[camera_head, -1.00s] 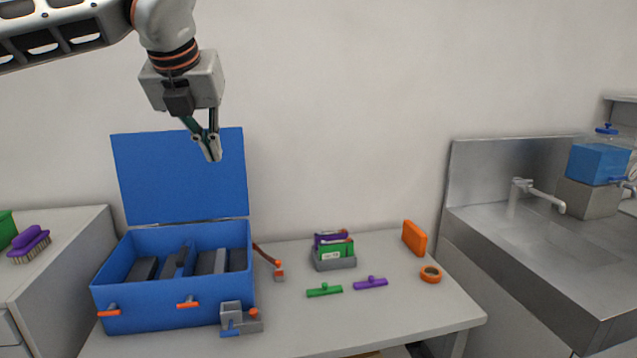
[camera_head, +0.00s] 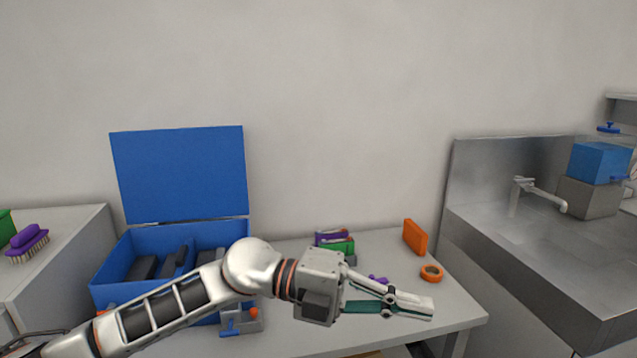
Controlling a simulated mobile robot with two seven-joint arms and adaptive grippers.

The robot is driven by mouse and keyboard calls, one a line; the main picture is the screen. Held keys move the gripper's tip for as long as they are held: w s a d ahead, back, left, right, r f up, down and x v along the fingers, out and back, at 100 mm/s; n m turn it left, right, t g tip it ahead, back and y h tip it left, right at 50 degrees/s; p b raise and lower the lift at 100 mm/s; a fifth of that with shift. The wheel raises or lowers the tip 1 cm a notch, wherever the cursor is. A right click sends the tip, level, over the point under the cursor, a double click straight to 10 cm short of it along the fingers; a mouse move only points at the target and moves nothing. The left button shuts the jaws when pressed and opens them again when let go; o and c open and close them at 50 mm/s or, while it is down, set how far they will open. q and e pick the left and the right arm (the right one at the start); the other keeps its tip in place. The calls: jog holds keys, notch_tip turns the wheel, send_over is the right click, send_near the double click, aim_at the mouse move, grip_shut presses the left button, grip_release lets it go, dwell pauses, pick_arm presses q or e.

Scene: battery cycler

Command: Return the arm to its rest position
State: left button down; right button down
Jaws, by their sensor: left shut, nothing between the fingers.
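My left gripper (camera_head: 432,308) is shut and empty. It points to the right above the front right part of the table (camera_head: 455,312). My left arm reaches in from the lower left, across the front of the open blue case (camera_head: 105,292), and hides part of it. The right gripper is not in view.
The case lid (camera_head: 180,175) stands up, and dark blocks lie inside. A grey fixture (camera_head: 240,322) stands before the case. A card holder with packs (camera_head: 335,241), an orange block (camera_head: 415,237) and an orange ring (camera_head: 432,272) are behind my gripper. A sink (camera_head: 560,240) is at the right.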

pick_arm(q)
jog(key=w+a+f+n+t+h, duration=0.45)
jog(key=w+a+n+t, duration=0.25)
jog(key=n+t, duration=0.8)
jog(key=w+a+f+n+t+y, duration=0.1)
jog(key=a+f+n+t+y, duration=0.2)
jog(key=a+f+n+y, duration=0.4)
jog(key=a+f+n+t+y, duration=0.3)
jog(key=f+n, duration=0.3)
jog(key=f, duration=0.3)
jog(key=s+a+f+n+g+y, duration=0.2)
jog(key=s+a+f, duration=0.3)
jog(key=f, duration=0.3)
jog(key=s+a+f+n+g+y, duration=0.2)
jog(key=s+a+f, duration=0.4)
jog(key=f, duration=0.3)
jog(key=s+a+f+n+g+y, duration=0.2)
jog(key=s+a+f+y, duration=0.2)
jog(key=s+f, duration=0.3)
notch_tip(320, 180, down, 2)
jog(key=shift+s+a+f+n, duration=0.2)
jog(key=shift+a+n, duration=0.1)
jog(key=shift+a, duration=0.5)
